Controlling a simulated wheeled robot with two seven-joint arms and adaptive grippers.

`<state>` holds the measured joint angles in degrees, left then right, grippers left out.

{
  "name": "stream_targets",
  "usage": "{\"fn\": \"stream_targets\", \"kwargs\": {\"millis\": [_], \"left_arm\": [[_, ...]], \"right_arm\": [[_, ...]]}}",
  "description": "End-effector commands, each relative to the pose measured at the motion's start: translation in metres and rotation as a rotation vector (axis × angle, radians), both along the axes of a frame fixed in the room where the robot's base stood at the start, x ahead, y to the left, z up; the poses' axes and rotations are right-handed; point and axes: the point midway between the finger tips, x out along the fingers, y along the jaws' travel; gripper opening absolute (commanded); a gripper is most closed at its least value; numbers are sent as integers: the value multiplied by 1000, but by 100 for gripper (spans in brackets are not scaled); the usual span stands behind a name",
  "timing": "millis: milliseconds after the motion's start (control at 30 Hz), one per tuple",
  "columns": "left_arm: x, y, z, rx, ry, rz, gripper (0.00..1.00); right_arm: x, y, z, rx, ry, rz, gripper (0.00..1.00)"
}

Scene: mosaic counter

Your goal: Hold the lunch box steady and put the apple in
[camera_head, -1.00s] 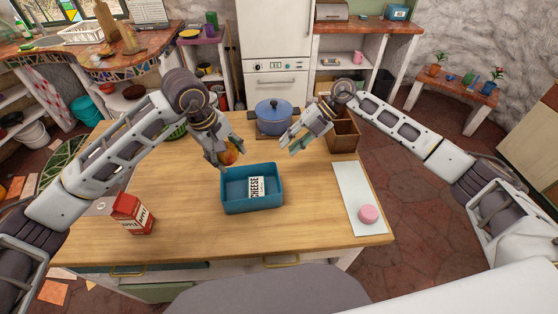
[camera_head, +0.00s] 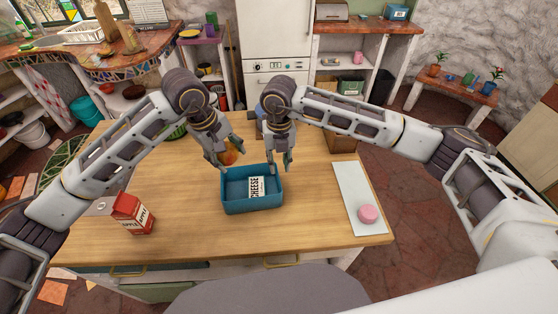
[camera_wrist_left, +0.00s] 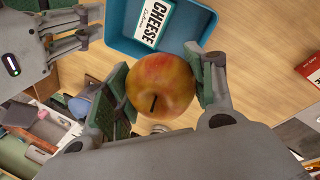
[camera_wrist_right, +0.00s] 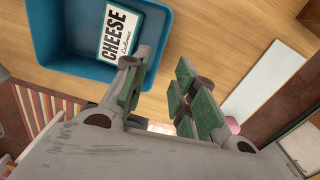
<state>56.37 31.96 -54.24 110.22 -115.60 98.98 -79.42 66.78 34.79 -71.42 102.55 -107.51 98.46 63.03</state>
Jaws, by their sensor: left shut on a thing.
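The blue lunch box (camera_head: 237,206) stands on the wooden counter and holds a white cheese pack (camera_head: 258,187). My left gripper (camera_head: 226,159) is shut on the red-yellow apple (camera_head: 231,152), just beyond the box's far left side. In the left wrist view the apple (camera_wrist_left: 162,85) sits between the green finger pads, with the box (camera_wrist_left: 190,22) beyond it. My right gripper (camera_head: 279,163) is open and empty at the box's far right corner. In the right wrist view one finger overlaps the box (camera_wrist_right: 62,62) rim; I cannot tell whether it touches.
A red apple-juice carton (camera_head: 128,213) stands at the counter's left. A pale board (camera_head: 352,188) with a pink round thing (camera_head: 368,213) lies at the right. The blue pot (camera_head: 262,112) and a wooden holder (camera_head: 343,138) are partly hidden behind my right arm. The counter's front is clear.

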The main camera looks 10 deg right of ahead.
Motion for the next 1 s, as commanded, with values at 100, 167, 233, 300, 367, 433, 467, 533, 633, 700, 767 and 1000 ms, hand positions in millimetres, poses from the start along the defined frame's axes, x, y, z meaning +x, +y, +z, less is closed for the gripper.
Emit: {"fn": "stream_targets", "kwargs": {"millis": [100,167,233,300,367,433,467,533,633,700,767,1000], "left_arm": [[0,0,0,-1,-1,0,28],[0,0,0,-1,-1,0,28],[0,0,0,-1,-1,0,28],[0,0,0,-1,-1,0,28],[0,0,0,-1,-1,0,28],[0,0,0,-1,-1,0,28],[0,0,0,-1,-1,0,28],[0,0,0,-1,-1,0,28],[0,0,0,-1,-1,0,28],[0,0,0,-1,-1,0,28],[0,0,0,-1,-1,0,28],[0,0,0,-1,-1,0,28]], "right_arm": [[0,0,0,-4,-3,0,28],[0,0,0,-3,-2,0,28],[0,0,0,-3,-2,0,28],[0,0,0,-2,-2,0,28],[0,0,0,-2,-1,0,28],[0,0,-1,-2,-1,0,28],[0,0,-2,-2,-1,0,28],[0,0,-5,-2,0,0,28],[0,0,-11,-2,1,0,28],[0,0,-17,-1,1,0,28],[-1,0,-23,-1,1,0,28],[0,0,-51,-2,2,-1,28]]}}
